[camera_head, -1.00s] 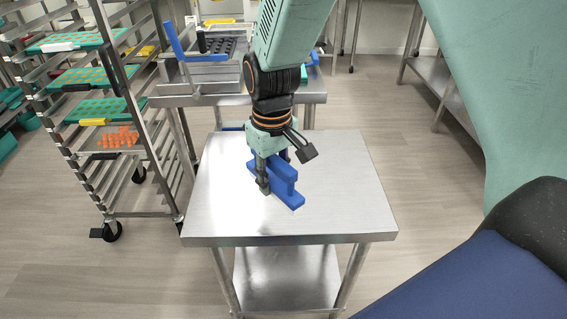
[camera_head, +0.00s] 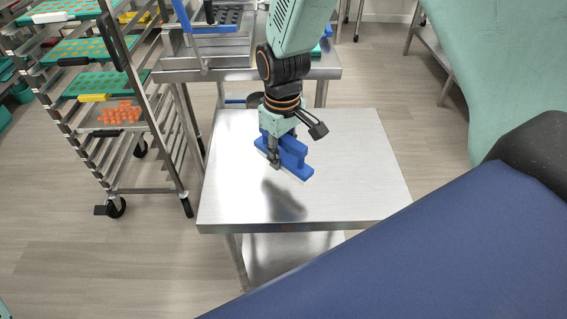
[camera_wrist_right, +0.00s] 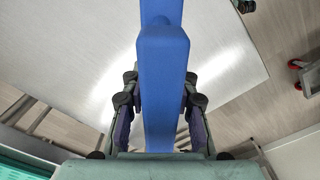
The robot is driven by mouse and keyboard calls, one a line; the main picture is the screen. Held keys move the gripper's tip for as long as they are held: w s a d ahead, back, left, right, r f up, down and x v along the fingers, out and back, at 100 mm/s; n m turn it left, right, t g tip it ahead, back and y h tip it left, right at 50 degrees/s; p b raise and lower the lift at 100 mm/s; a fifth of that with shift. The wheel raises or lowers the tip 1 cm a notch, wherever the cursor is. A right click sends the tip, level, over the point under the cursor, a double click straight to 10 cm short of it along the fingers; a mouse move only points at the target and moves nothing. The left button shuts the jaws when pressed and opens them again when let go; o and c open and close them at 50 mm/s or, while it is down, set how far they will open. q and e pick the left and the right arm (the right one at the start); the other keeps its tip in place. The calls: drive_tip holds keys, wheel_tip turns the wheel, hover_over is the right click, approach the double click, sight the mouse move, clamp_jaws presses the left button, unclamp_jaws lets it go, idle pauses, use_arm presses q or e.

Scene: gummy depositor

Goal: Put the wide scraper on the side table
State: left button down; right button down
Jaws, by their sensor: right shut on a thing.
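The wide scraper (camera_head: 296,158) is blue with a raised grip and a pale lower edge. My right gripper (camera_head: 283,150) is shut on its grip and holds it above the steel side table (camera_head: 350,190). A dark shadow on the tabletop lies apart from the scraper, in front of it. In the right wrist view, the scraper's blue grip (camera_wrist_right: 162,75) runs up the middle between the two fingers of the right gripper (camera_wrist_right: 159,110), with the tabletop (camera_wrist_right: 70,60) behind. My left gripper is not in view.
The side table's top looks bare. Behind it is another steel table (camera_head: 240,74) with a tray and a blue-handled frame (camera_head: 215,30). A wheeled rack (camera_head: 150,120) with green trays stands on the left. Open floor (camera_head: 80,255) lies at the front left.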

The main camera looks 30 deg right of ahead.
sight(282, 167)
drive_tip(key=shift+f, duration=0.5)
drive_tip(key=shift+d+f, duration=0.75)
drive_tip(key=shift+f, duration=0.1)
wheel_tip(282, 167, down, 2)
drive_tip(key=shift+a+f+b, duration=0.1)
drive_tip(key=shift+f+b, duration=0.05)
drive_tip(key=shift+b, duration=0.15)
drive_tip(key=shift+a+f, duration=0.15)
drive_tip(key=shift+a, duration=0.35)
drive_tip(key=shift+d, duration=0.3)
drive_tip(key=c, duration=1.3)
unclamp_jaws()
drive_tip(key=shift+d+f, duration=0.15)
drive_tip(key=shift+d, duration=0.05)
drive_tip(key=shift+c, duration=0.2)
drive_tip(key=o, duration=0.3)
drive_tip(key=shift+a, duration=0.4)
drive_tip(key=shift+d+r, duration=0.2)
drive_tip(key=shift+d, duration=0.1)
wheel_tip(282, 167, up, 11)
drive_tip(key=shift+r+p, duration=0.1)
drive_tip(key=shift+p, duration=0.75)
drive_tip(key=shift+a+r, duration=0.1)
drive_tip(key=shift+r, duration=0.35)
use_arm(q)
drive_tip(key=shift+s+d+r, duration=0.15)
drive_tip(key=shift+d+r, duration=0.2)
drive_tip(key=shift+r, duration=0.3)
